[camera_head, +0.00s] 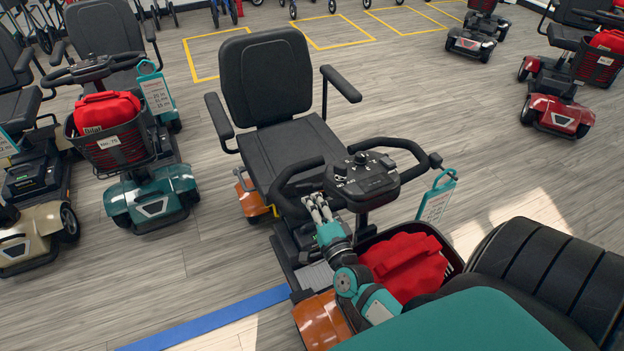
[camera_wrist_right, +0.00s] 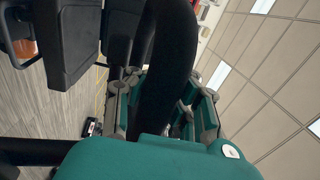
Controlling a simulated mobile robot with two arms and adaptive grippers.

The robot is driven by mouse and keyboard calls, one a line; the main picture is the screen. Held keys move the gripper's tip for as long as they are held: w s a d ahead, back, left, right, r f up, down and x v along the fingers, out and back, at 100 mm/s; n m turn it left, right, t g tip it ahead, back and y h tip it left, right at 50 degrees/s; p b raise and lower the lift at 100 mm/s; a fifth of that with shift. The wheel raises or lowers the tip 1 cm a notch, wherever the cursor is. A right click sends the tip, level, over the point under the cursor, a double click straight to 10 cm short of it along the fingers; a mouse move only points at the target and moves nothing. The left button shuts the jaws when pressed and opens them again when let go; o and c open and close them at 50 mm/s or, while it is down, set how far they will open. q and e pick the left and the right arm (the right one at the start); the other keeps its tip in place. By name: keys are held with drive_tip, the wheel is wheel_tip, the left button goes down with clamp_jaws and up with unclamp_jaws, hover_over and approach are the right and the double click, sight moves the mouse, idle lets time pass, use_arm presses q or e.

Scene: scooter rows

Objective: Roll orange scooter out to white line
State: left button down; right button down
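The orange scooter (camera_head: 322,321) stands in the middle of the head view, with a black seat (camera_head: 266,76), orange fenders and a red bag (camera_head: 405,265) in its front basket. Its black loop handlebar (camera_head: 405,146) surrounds a grey console. My right gripper (camera_head: 316,207) is at the loop's left part. In the wrist view, the black bar (camera_wrist_right: 168,65) passes between its fingers, which appear closed against it. A blue floor line (camera_head: 215,319) meets the scooter's front left side. I make out no white line. My left gripper is not in view.
A teal scooter (camera_head: 163,197) and a beige scooter (camera_head: 30,238) stand at left. A red scooter (camera_head: 560,112) stands at upper right. Yellow outlined bays (camera_head: 322,47) lie behind. Bare wooden floor separates the orange scooter from the others.

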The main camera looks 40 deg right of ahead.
drive_tip(key=c, duration=1.5)
unclamp_jaws()
drive_tip(key=shift+s+f, duration=0.1)
drive_tip(key=shift+f, duration=0.25)
drive_tip(key=o, duration=0.5)
drive_tip(key=shift+r, duration=0.2)
drive_tip(key=v, duration=1.2)
